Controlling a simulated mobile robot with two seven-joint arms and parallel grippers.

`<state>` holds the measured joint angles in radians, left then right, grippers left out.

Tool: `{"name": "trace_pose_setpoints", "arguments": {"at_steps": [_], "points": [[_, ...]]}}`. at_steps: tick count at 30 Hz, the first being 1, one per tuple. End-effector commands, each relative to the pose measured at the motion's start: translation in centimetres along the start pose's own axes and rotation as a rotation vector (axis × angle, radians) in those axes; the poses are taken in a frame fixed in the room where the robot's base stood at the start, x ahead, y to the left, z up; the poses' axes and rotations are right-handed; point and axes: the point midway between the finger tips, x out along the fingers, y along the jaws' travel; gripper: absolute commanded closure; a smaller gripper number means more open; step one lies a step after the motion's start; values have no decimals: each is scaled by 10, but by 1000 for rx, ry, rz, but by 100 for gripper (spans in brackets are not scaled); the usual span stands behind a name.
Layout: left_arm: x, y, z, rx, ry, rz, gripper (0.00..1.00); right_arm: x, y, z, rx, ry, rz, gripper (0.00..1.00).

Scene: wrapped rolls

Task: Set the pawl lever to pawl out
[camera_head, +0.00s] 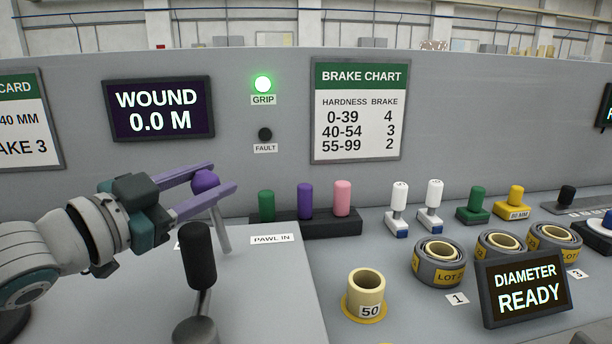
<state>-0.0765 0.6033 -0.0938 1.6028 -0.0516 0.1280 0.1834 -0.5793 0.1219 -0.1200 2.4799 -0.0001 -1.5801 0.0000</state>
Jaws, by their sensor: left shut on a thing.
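The pawl lever has a round purple knob (205,181) on a grey shaft (223,236). The shaft leans a little to the left, and its foot is near the left end of the white PAWL IN label (272,239). Another white label is mostly hidden behind the black handle, so its words cannot be read. My left gripper (221,178) reaches in from the left, with its two purple fingers on either side of the knob, shut on it. My right gripper is not in view.
A black upright crank handle (199,257) stands close in front of the lever. A rack (318,224) with green, purple and pink pegs is behind. Wrapped rolls (440,264), a cream core (366,291) and a DIAMETER READY display (525,287) stand to the right. A green GRIP lamp (263,84) is lit.

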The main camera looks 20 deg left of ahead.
Motion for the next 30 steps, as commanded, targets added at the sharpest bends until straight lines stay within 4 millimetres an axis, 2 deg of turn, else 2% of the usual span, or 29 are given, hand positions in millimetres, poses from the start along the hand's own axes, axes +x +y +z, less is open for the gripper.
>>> {"name": "trace_pose_setpoints", "arguments": {"at_steps": [8,12,15,18,27,28,30], "points": [[-1,0,1,-7,5,-1,100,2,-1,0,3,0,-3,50],[-10,-5,14,-83,60,-31,100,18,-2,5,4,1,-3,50],[-21,-18,19,-94,70,-36,100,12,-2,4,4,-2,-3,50],[-28,-22,27,-90,68,-36,100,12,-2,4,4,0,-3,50],[-29,-23,30,-86,65,-37,100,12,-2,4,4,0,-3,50],[-29,-23,30,-86,65,-37,52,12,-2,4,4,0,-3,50],[-29,-23,30,-86,65,-37,44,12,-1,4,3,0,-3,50]]}}
